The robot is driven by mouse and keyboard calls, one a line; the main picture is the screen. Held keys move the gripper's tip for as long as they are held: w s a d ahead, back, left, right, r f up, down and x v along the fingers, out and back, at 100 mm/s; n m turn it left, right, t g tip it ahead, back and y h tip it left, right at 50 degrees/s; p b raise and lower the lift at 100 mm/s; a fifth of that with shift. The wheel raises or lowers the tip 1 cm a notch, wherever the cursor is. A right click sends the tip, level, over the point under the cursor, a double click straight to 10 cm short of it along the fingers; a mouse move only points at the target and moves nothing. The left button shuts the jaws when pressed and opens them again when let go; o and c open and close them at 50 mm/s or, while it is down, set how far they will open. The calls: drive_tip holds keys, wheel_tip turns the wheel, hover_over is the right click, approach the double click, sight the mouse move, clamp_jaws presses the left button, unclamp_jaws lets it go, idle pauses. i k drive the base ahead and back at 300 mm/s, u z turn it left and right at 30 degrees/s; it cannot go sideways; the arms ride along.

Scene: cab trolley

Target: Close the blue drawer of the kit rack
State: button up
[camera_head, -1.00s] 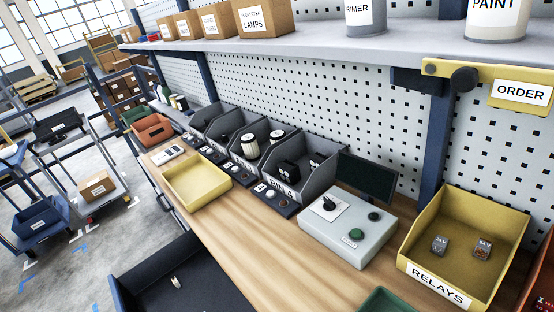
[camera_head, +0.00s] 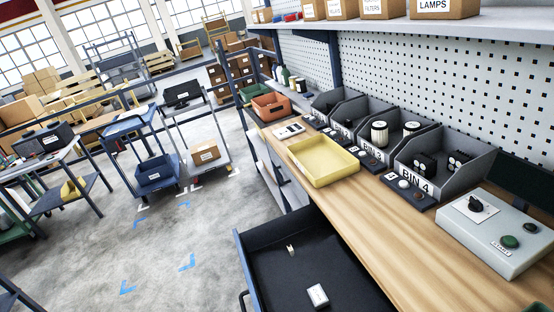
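An open drawer with a dark blue rim (camera_head: 240,255) and a black inside juts out from the workbench at the bottom middle. A dark bar handle is partly in view on its left side. A small white box (camera_head: 317,296) and a tiny pale piece (camera_head: 291,250) lie inside it. The drawer's lower part is cut off by the picture edge. I cannot tell whether this drawer belongs to the kit rack; no label on it shows. My gripper is not in view.
The wooden bench top (camera_head: 420,232) carries a yellow tray (camera_head: 322,173), several grey bins and a grey control box (camera_head: 497,232). A trolley with a blue bin (camera_head: 155,173) stands at the left. The grey floor (camera_head: 170,260) left of the drawer is clear.

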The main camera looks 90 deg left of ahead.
sight(277, 280)
drive_tip(key=u, duration=2.5)
drive_tip(key=k, duration=0.65)
drive_tip(key=z, duration=0.1)
drive_tip(key=i, duration=0.5)
drive_tip(key=z, duration=0.1)
